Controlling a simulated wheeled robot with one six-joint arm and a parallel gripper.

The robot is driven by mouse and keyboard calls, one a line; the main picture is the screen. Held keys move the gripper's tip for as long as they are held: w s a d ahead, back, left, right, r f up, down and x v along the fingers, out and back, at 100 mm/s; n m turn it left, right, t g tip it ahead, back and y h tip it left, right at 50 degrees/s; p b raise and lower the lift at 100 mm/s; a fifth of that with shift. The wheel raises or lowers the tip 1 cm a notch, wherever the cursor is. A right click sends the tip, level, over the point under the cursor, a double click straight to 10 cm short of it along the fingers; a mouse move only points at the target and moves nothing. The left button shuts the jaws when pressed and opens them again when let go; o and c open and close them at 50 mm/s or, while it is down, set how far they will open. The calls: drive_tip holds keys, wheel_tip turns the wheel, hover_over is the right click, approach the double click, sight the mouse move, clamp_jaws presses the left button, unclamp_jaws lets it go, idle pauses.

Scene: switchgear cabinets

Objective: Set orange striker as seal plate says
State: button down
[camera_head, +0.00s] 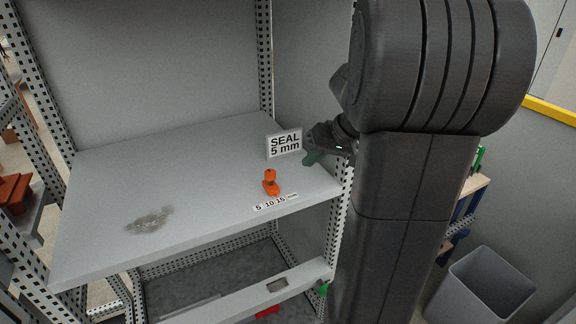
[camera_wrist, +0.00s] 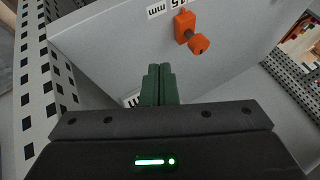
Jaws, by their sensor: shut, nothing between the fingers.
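The orange striker (camera_head: 271,184) stands on the grey shelf near its front right edge, with a round knob on top. It also shows in the wrist view (camera_wrist: 188,30), beside a partly cut-off scale label. In the head view the scale label (camera_head: 275,202) reads 5, 10, 15 mm on the shelf's front edge, just in front of the striker. The white seal plate (camera_head: 284,144) reads "SEAL 5 mm" and stands behind the striker. My gripper (camera_head: 312,158) is to the right of the striker, apart from it. Its green fingers (camera_wrist: 160,84) are together and empty.
The shelf (camera_head: 110,190) is mostly bare, with a grey smudge (camera_head: 150,220) at front left. Perforated uprights (camera_head: 265,60) and side panels bound it. A lower shelf holds a red item (camera_head: 267,311). A grey bin (camera_head: 480,290) stands at right.

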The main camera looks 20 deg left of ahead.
sight(271, 181)
drive_tip(key=x, duration=0.4)
drive_tip(key=shift+s+a+f+p, duration=0.15)
drive_tip(key=shift+s+a+p, duration=0.4)
drive_tip(key=shift+a, duration=0.35)
drive_tip(key=shift+s+a+f+p, duration=0.1)
drive_tip(key=shift+s+a+p, duration=0.4)
drive_tip(key=shift+a, duration=0.4)
drive_tip(key=shift+s+a+b, duration=0.5)
drive_tip(key=shift+s+a, duration=0.4)
drive_tip(key=shift+s, duration=0.15)
drive_tip(key=shift+s+a+b, duration=0.5)
drive_tip(key=shift+s+a, duration=0.4)
drive_tip(key=shift+s, duration=0.2)
drive_tip(key=shift+w+d, duration=0.1)
